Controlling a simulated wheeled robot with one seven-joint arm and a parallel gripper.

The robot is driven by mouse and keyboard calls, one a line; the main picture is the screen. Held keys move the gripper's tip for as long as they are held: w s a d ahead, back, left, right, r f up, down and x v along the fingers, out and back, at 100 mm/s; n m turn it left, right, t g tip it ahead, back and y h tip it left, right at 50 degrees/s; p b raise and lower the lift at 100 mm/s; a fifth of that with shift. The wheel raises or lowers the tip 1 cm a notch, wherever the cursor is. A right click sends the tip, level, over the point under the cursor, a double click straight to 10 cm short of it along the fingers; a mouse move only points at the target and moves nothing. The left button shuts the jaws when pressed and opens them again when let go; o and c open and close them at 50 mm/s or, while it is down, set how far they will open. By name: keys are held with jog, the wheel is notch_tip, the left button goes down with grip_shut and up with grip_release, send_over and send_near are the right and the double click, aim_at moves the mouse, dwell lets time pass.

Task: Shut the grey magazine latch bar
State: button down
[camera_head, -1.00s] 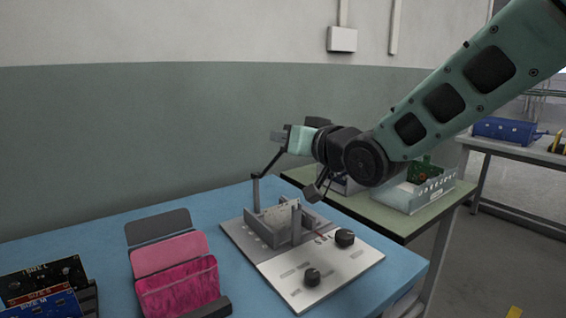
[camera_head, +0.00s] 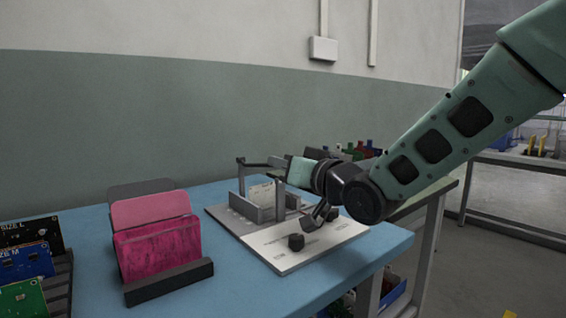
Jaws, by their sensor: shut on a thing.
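The dark grey latch bar (camera_head: 254,164) runs from the left post's top toward the near post's top and looks close to level. My gripper (camera_head: 276,161) comes from the right and is shut on the bar's free end, just above the near post. The fingers are small here and partly hide that end. I cannot tell whether the bar touches the near post.
Bare blue table lies in front.

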jog(key=shift+f, duration=0.45)
jog(key=c, duration=1.3)
grip_release()
jog(key=shift+o, duration=0.2)
jog(key=shift+r, duration=0.1)
jog(key=shift+s+d, duration=0.15)
jog(key=b+v, duration=0.4)
jog(key=v, duration=1.3)
